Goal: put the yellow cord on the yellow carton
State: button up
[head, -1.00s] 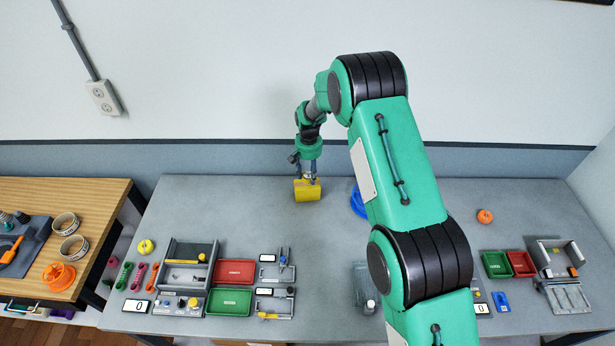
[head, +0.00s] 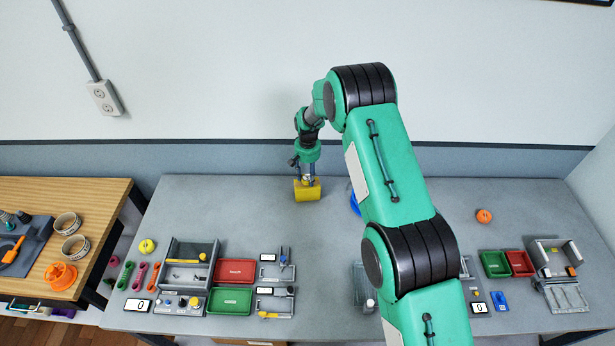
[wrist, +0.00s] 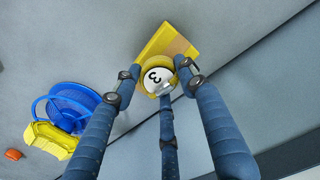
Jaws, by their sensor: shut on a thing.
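The yellow carton (head: 307,194) stands near the back of the grey bench, left of its middle. It also shows in the wrist view (wrist: 160,40). In the head view my gripper (head: 307,180) is at the carton's top and the cord is barely visible.
A blue basket (wrist: 72,105) and a yellow object (wrist: 50,140) lie beside the carton, mostly hidden by my arm in the head view. Trays (head: 235,271) and tools fill the bench front. A yellow round thing (head: 147,246) lies at front left. The wall is close behind.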

aim_at(308, 175)
jog(key=shift+f, duration=0.3)
jog(key=shift+f, duration=0.1)
jog(key=o, duration=1.3)
notch_tip(308, 175, up, 12)
jog(key=shift+r+b, duration=0.15)
jog(key=shift+b, duration=0.75)
jog(key=shift+r, duration=0.1)
